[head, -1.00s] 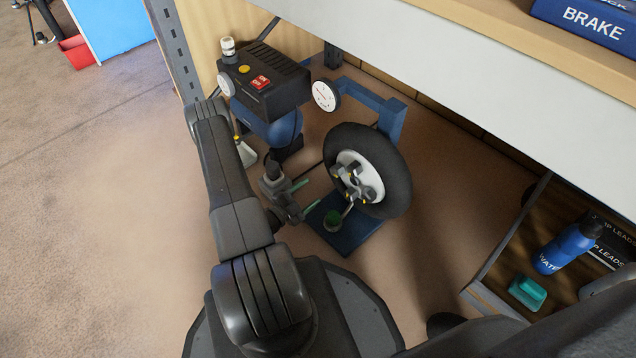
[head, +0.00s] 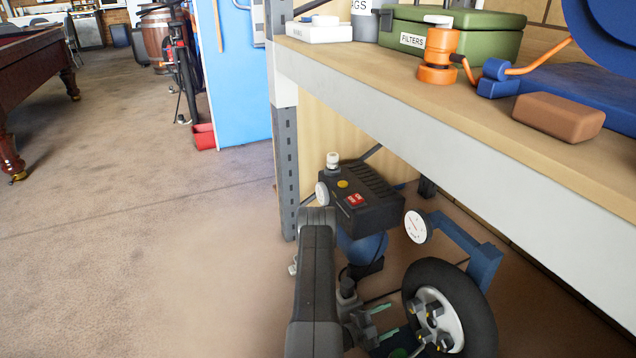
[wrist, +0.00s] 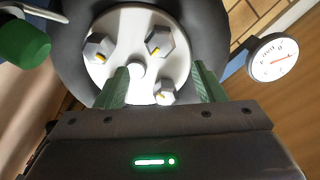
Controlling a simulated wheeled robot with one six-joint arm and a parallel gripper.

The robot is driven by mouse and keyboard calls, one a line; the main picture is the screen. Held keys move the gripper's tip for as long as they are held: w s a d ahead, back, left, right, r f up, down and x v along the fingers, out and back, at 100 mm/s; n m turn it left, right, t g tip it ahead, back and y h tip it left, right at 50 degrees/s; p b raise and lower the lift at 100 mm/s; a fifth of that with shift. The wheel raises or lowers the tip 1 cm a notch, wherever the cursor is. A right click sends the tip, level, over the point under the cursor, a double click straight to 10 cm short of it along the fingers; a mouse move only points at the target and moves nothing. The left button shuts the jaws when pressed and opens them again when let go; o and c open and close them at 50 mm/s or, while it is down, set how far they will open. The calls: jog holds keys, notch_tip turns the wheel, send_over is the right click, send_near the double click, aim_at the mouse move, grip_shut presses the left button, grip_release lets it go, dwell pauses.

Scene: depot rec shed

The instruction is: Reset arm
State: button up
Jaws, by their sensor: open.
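My gripper (head: 394,319) is low in the head view, left of a small black-tyred wheel (head: 480,316) with a pale hub. Its two green fingers stand apart with nothing held between them. In the wrist view my gripper (wrist: 160,72) faces the hub (wrist: 180,75). Three grey lug nuts with yellow marks show there, one low between the fingers. Whether the fingers touch the hub cannot be told. My arm covers part of the floor behind it.
A compressor (head: 378,208) with a red switch and a dial gauge (head: 416,227) stand beyond the gripper under a shelf (head: 480,110). A blue stand (head: 487,262) holds the wheel. A green knob (wrist: 22,45) is left in the wrist view.

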aim_at(409, 306)
jog(key=b+x, duration=0.2)
jog(key=x, duration=0.7)
jog(key=p+v, duration=0.4)
jog(key=v, duration=1)
jog(key=b+x, duration=0.4)
jog(key=x, duration=1)
jog(key=shift+w+d, duration=0.1)
jog(key=shift+d, duration=0.05)
jog(key=n, duration=0.3)
jog(key=shift+r, duration=0.1)
jog(key=n, duration=0.5)
jog(key=shift+w, duration=0.1)
jog(key=n, duration=0.4)
jog(key=shift+w+a+n, duration=0.1)
jog(key=shift+a+n, duration=0.1)
jog(key=shift+n, duration=2)
